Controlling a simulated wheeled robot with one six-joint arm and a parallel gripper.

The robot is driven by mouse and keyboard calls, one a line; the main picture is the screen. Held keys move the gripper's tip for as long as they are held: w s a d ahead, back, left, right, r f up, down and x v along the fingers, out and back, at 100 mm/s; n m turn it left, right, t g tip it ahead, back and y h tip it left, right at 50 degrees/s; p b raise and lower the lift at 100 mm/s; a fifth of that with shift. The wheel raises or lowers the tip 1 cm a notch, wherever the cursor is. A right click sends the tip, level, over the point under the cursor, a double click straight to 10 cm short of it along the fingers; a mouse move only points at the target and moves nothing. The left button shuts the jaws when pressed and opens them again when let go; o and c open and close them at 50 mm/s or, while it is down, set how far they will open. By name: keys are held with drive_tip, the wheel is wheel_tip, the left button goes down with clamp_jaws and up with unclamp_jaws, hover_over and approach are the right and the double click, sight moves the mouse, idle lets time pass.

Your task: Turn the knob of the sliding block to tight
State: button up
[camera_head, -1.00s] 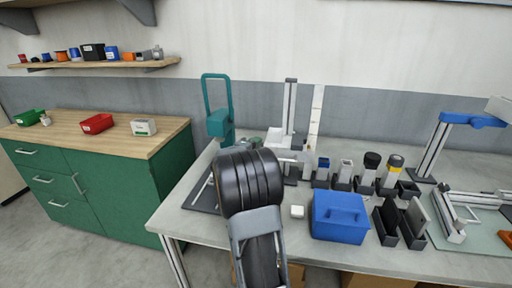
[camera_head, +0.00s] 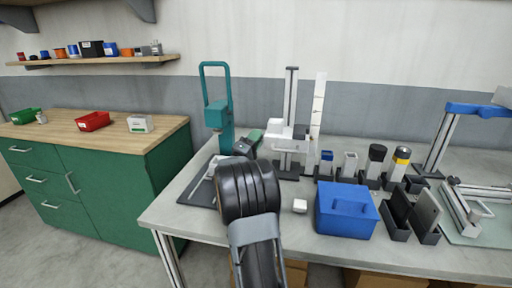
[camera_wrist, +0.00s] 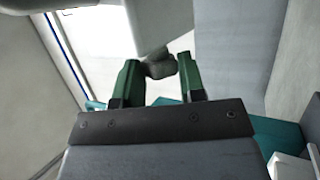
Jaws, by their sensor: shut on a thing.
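My gripper is shut on the knob, with one finger on each side. In the head view my gripper (camera_head: 254,138) is at the left side of the block, partly hidden by my dark arm. The knob itself cannot be made out there, and no tight mark is readable.
A teal press (camera_head: 219,118) stands close on the left. A white upright scale (camera_head: 318,105) stands just right of the post. Several small holders, a blue bin (camera_head: 345,212) and a small white piece (camera_head: 300,206) are to the right. A green cabinet (camera_head: 95,195) stands left.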

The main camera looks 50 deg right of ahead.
drive_tip(key=shift+m+h+b, duration=0.3)
drive_tip(key=shift+h+b, duration=0.1)
drive_tip(key=shift+b, duration=0.05)
drive_tip(key=o, duration=0.9)
